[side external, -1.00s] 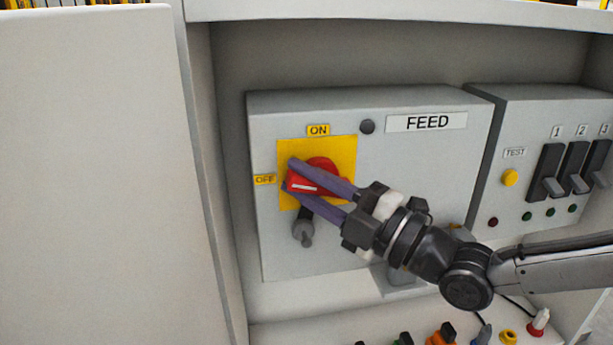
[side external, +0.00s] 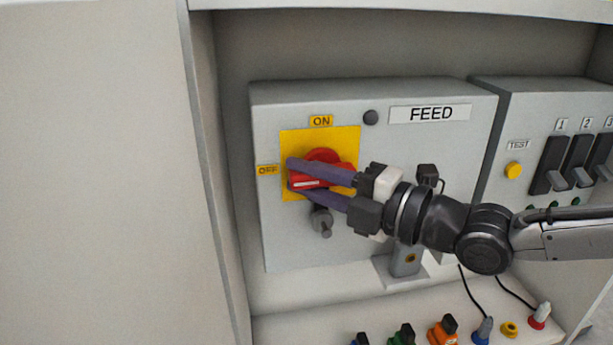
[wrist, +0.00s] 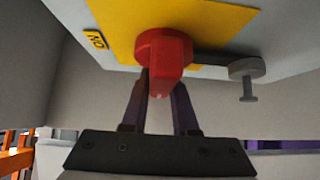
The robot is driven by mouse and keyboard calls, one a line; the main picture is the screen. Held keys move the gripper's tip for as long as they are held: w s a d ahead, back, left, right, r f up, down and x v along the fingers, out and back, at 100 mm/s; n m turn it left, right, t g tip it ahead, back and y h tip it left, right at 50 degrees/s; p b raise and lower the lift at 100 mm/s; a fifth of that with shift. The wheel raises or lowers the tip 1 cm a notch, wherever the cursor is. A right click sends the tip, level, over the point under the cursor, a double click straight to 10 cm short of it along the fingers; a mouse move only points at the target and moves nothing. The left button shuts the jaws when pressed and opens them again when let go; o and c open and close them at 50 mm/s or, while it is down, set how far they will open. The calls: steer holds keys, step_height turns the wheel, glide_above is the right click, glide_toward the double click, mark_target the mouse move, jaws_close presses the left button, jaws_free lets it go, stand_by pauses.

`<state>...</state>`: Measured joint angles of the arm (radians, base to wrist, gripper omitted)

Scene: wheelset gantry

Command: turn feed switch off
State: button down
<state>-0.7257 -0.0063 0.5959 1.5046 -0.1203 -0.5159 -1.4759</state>
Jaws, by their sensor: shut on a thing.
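The feed switch is a red rotary handle (side external: 322,157) on a yellow plate (side external: 345,140), on the grey box labelled FEED. Its marked end points left, close to the OFF label (side external: 268,170); the ON label (side external: 320,121) is above the plate. My gripper (side external: 293,179) is shut on the handle, with one purple finger above and one below it. In the wrist view, the red handle (wrist: 164,50) sits between the two fingertips of my gripper (wrist: 161,88). The fingers hide part of the handle.
A grey peg (side external: 321,222) sticks out below the switch, close to the lower finger. A breaker box with black levers (side external: 553,165) stands at right. Coloured plugs (side external: 443,332) line the shelf below. A pale wall panel (side external: 95,180) bounds the left.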

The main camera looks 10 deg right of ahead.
steer(key=shift+f, duration=0.15)
steer(key=c, duration=0.7)
jaws_free()
steer(key=v, duration=1.4)
steer(key=shift+w, duration=0.1)
